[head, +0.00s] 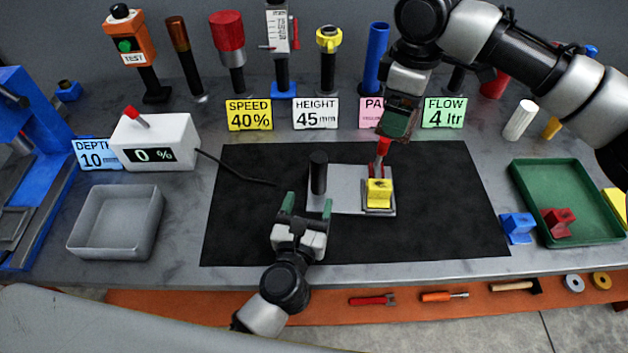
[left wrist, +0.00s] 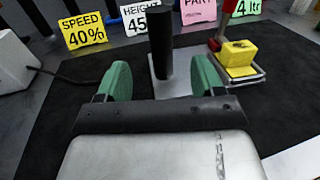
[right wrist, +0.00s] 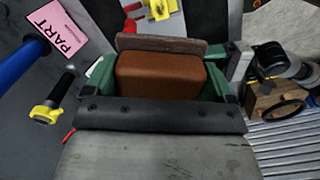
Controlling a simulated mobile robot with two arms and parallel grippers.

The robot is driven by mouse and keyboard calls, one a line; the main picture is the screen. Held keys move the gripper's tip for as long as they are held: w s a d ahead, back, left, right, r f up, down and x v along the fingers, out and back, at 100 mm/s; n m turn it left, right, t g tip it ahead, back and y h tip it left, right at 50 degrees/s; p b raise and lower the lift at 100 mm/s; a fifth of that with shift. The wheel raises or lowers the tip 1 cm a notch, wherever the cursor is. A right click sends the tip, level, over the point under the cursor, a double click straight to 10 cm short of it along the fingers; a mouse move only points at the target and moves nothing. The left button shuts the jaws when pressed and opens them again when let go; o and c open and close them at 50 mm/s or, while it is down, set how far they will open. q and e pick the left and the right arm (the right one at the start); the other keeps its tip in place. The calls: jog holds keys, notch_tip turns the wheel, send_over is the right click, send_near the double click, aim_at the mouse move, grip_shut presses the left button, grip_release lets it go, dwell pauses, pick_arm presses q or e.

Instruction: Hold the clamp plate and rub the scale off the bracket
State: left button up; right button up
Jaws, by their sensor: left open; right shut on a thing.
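The grey clamp plate (head: 345,184) lies on the black mat, with an upright black handle (head: 318,172) at its left end. The yellow bracket (head: 379,192) sits at its right end beside a red-handled clamp (head: 383,152); a dark patch shows on its top. My left gripper (head: 307,207) is open in front of the handle. In the left wrist view the handle (left wrist: 160,42) stands beyond and between the fingers, apart from them. My right gripper (head: 396,124) is above and behind the bracket, shut on a brown block (right wrist: 160,78) with a grey-brown pad (right wrist: 160,45) along one side.
A white box reading 0 % (head: 153,142) stands left, its cable running onto the mat (head: 250,230). A grey tray (head: 115,222) is at left; a green tray (head: 530,190) with a red part is at right, a blue part beside it. Signs and upright tools line the back.

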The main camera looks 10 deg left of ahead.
aim_at(317, 174)
pick_arm(q)
jog(key=w, duration=1)
jog(key=shift+w+d, duration=0.15)
jog(key=shift+d, duration=0.2)
jog(key=shift+c, duration=0.5)
grip_shut()
